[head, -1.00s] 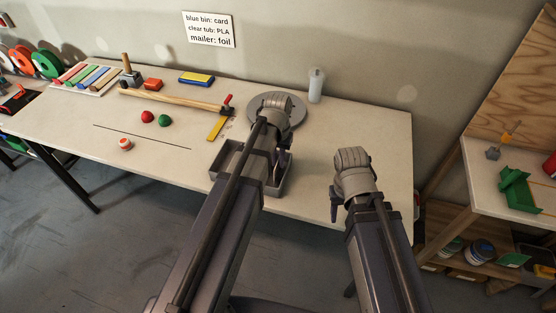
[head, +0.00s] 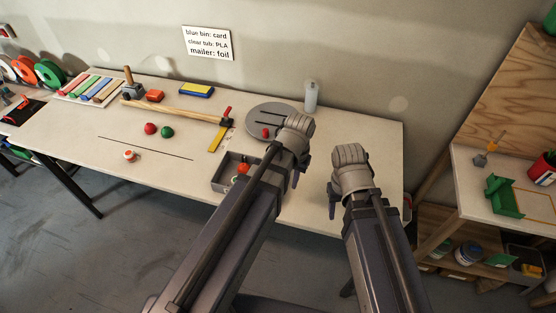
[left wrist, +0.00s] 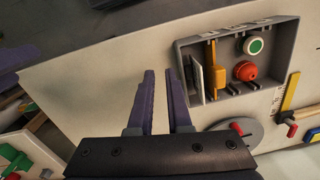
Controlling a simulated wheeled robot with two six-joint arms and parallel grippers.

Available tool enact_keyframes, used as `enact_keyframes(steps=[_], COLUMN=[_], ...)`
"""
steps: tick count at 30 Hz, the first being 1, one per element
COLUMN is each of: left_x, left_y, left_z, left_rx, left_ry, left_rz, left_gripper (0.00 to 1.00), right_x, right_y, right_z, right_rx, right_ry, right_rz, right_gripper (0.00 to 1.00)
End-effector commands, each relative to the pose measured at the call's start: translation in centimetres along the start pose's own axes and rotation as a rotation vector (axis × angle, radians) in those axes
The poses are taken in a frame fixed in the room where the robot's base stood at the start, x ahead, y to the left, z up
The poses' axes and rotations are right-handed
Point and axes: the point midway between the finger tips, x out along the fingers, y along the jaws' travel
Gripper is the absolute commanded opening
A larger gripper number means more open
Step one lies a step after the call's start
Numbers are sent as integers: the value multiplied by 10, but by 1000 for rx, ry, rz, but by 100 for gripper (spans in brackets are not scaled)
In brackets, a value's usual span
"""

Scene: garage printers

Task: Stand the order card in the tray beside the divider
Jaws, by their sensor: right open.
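The grey tray (head: 220,184) lies near the table's front edge, partly hidden by my left arm; it also shows in the left wrist view (left wrist: 288,62). In that view a pale card (left wrist: 196,77) stands on edge inside the tray's near end. An orange-yellow upright piece (left wrist: 213,65), apparently at the divider, is beside it. A red knob-like item and a green-and-white round item are in the other compartment. My left gripper (left wrist: 167,72) is open and empty, just outside the tray beside the card. My right gripper (head: 334,202) is open, off the table's front edge.
A grey round turntable (head: 258,118) with a red item is behind the tray. A clear bottle (head: 310,97) stands at the back. The right end of the table is clear.

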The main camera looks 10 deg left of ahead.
Motion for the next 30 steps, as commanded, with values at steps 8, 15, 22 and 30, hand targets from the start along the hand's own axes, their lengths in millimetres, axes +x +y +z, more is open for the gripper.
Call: enact_keyframes(steps=[8, 15, 22, 30], left_x=[-2, -2, 18, 28], left_y=[49, 50, 51, 52], left_z=[61, 61, 60, 60], left_rx=[134, 137, 137, 136], left_ry=[-16, -17, -17, -17], left_rz=[-51, -53, -52, -52], left_gripper=[17, 17, 17, 17], right_x=[0, 0, 20, 30], right_y=[0, 0, -2, -3], right_z=[0, 0, -1, -2], right_rx=[0, 0, 1, 1], right_ry=[0, 0, 0, 0], right_rz=[0, 0, 0, 0], right_gripper=[50, 50, 50, 50])
